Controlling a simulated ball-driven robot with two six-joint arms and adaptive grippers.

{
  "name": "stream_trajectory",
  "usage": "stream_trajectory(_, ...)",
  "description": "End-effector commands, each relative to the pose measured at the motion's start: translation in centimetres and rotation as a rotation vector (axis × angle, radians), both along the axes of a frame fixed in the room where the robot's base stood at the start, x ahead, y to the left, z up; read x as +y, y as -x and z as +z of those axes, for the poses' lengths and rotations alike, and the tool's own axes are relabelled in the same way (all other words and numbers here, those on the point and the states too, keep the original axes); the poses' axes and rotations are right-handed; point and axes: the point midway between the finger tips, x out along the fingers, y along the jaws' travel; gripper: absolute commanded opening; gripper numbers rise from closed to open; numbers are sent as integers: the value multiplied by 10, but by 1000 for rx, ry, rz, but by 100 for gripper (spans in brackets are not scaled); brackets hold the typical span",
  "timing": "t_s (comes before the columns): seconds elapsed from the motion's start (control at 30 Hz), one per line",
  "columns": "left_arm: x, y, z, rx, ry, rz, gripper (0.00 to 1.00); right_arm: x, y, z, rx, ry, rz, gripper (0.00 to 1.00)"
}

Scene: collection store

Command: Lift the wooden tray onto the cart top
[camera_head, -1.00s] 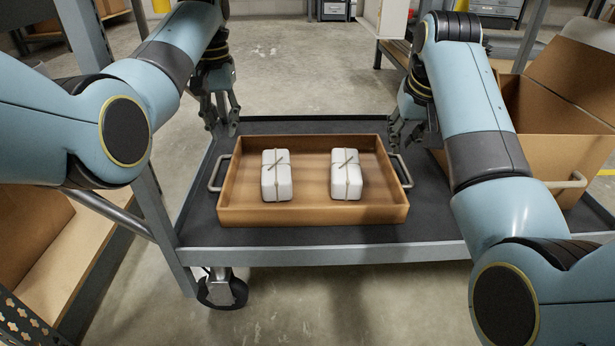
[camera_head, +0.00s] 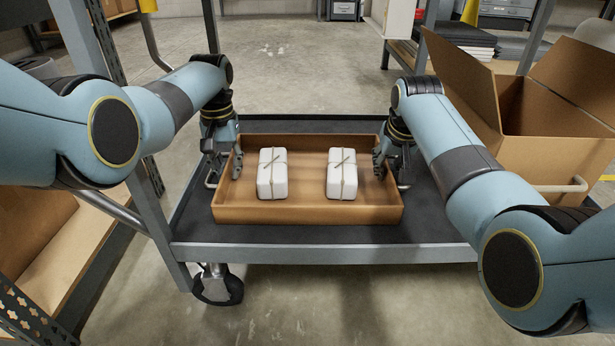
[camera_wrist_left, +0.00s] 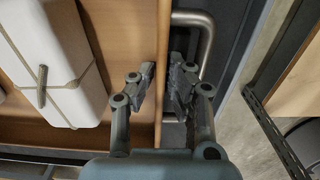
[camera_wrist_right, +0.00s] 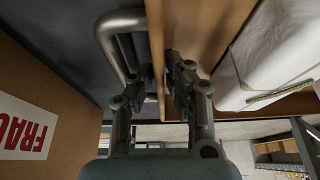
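The wooden tray (camera_head: 305,216) rests level on a dark grey cart deck (camera_head: 310,236) and holds two white wrapped packages, a left one (camera_head: 272,182) and a right one (camera_head: 342,182), tied with string. Metal handles stick out from both tray ends, partly hidden. My left gripper (camera_wrist_left: 164,78) is closed in on the tray's end wall, one finger inside and one between wall and handle. My right gripper (camera_wrist_right: 160,80) holds the opposite end wall the same way. In both wrist views, hardly any gap shows between fingers and wall.
An open cardboard box (camera_head: 535,150) stands at the right; a "FRAG..." label (camera_wrist_right: 24,130) shows on cardboard in the right wrist view. A metal upright (camera_head: 135,150) rises at the deck's left. A caster (camera_head: 217,286) is below. Concrete floor (camera_head: 290,70) is clear behind.

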Motion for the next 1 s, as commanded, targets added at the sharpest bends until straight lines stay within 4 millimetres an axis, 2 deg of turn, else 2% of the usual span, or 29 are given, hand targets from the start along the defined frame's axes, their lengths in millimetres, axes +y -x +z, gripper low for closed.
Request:
stream_trajectory(0.17, 0, 0, 0, 0, 0, 0, 13, 0, 0, 0, 0, 0, 0, 13)
stream_trajectory(0.3, 0, 0, 0, 0, 0, 0, 0, 0, 0, 0, 1, 0, 0, 0)
stream_trajectory(0.8, 0, 0, 0, 1, -1, 0, 0, 0, 1, 0, 2, 0, 0, 0)
stream_trajectory(1.0, 0, -2, 6, -6, -1, 0, 0, 0, -2, 6, -6, 0, 0, 0)
